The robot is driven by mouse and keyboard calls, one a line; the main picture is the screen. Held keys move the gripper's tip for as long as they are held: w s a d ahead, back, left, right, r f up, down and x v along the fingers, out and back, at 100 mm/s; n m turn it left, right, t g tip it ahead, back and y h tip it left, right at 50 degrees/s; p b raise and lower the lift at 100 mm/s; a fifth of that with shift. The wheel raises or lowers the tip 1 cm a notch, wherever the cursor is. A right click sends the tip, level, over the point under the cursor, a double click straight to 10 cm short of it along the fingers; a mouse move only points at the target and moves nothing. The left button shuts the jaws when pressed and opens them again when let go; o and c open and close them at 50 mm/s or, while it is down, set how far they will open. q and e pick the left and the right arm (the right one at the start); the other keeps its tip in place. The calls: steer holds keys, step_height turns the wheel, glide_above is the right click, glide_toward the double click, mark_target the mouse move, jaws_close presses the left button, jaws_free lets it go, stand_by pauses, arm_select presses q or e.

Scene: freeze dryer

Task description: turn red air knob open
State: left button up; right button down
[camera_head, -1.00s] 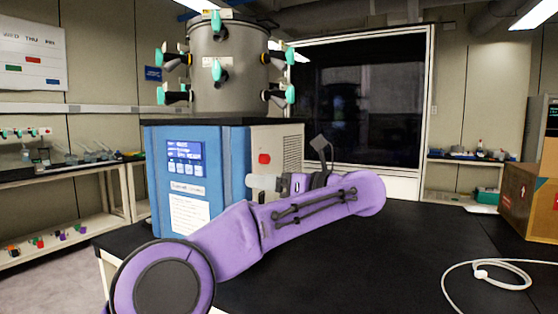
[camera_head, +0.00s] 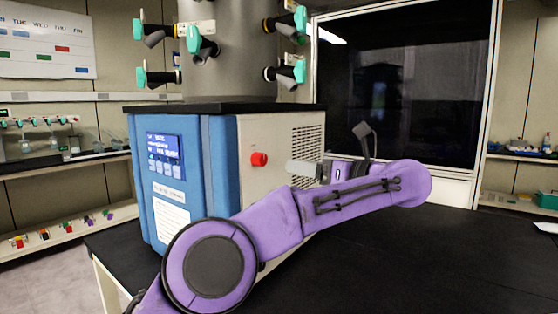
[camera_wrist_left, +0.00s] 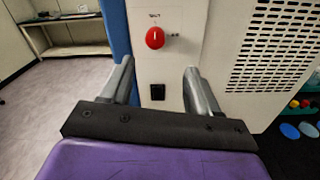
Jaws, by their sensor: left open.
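The red air knob (camera_head: 259,159) sits on the pale side panel of the blue and white freeze dryer (camera_head: 223,175). In the left wrist view the knob (camera_wrist_left: 155,38) is round with a small white mark, and small lettering above and beside it is hard to read. My left gripper (camera_head: 292,168) is to the right of the knob in the head view. In the left wrist view my left gripper (camera_wrist_left: 158,75) is open and empty, its two grey fingers apart. The knob shows beyond the gap, not between the fingers. My right gripper is out of view.
A black socket (camera_wrist_left: 157,92) lies below the knob and a vent grille (camera_wrist_left: 280,45) to its right. A metal drum (camera_head: 228,55) with black and teal valves stands on the dryer. The black table (camera_head: 400,265) is largely clear at right.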

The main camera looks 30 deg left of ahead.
mark_target(264, 160)
arm_select(q)
steer(key=a+p, duration=0.1)
steer(key=a, duration=0.7)
steer(key=shift+w+a+r, duration=0.1)
steer(key=shift+a, duration=0.3)
steer(key=shift+a+r, duration=0.1)
steer(key=shift+a, duration=0.4)
steer(key=c, duration=1)
